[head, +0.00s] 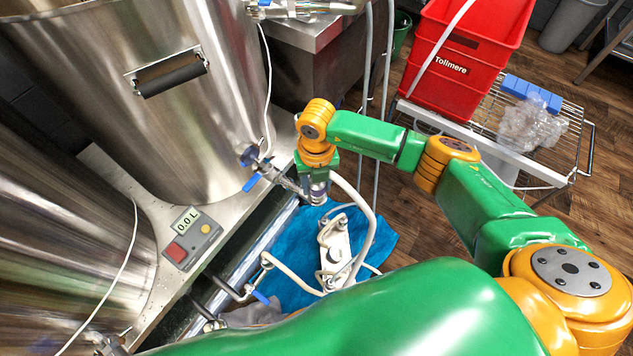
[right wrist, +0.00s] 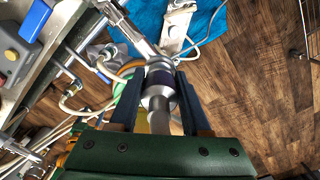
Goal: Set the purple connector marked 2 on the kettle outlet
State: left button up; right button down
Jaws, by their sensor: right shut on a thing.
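The kettle outlet (head: 285,184) is a steel pipe with a blue-handled valve, low on the big steel kettle (head: 200,120). It also shows in the right wrist view (right wrist: 128,28). My right gripper (head: 318,186) is at the outlet's free end. In the right wrist view its dark fingers (right wrist: 157,105) are shut on a steel connector with a dark purple band (right wrist: 158,78). The connector's upper end is close to the pipe's end; I cannot tell whether they touch or are joined. No number is readable on it. My left gripper is not in view.
A blue cloth (head: 285,240) below carries a white manifold (head: 335,250) with pale hoses. A hose (head: 368,195) curves beside my right gripper. A control box (head: 192,238) sits on the steel bench. A red crate (head: 458,60) stands on a wire cart (head: 560,150) at right.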

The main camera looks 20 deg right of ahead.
jog(key=shift+f, duration=0.2)
jog(key=shift+c, duration=1.4)
grip_release()
